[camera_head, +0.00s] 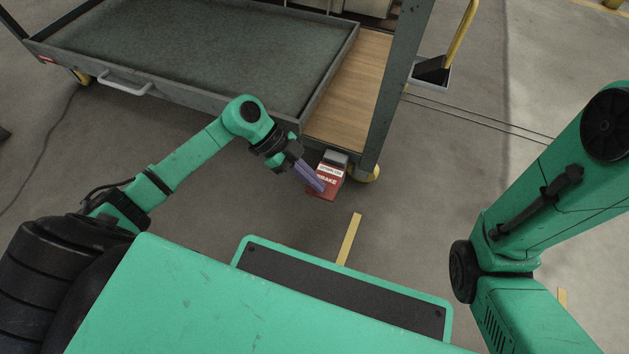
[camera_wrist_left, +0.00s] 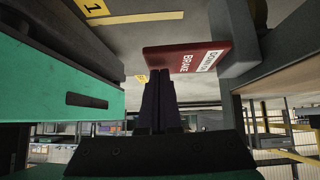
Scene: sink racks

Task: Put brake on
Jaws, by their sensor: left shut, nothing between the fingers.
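The brake pedal (camera_head: 327,181) is a red block with white "BRAKE" lettering and a grey mount, low at the near right corner of the cart (camera_head: 372,110). The red pedal also shows in the left wrist view (camera_wrist_left: 190,57), just beyond my fingertips. My left gripper (camera_head: 318,186) is shut and empty, its purple fingers reaching the pedal's left side in the head view. I cannot tell whether the fingertips touch it. My right gripper is out of view; only my right arm shows.
A grey tray drawer (camera_head: 200,50) with a light handle (camera_head: 124,84) stands out from the cart on the left. A yellow caster (camera_head: 368,173) sits right of the pedal. Yellow floor tape (camera_head: 349,239) marks the floor in front. The concrete floor around is mostly clear.

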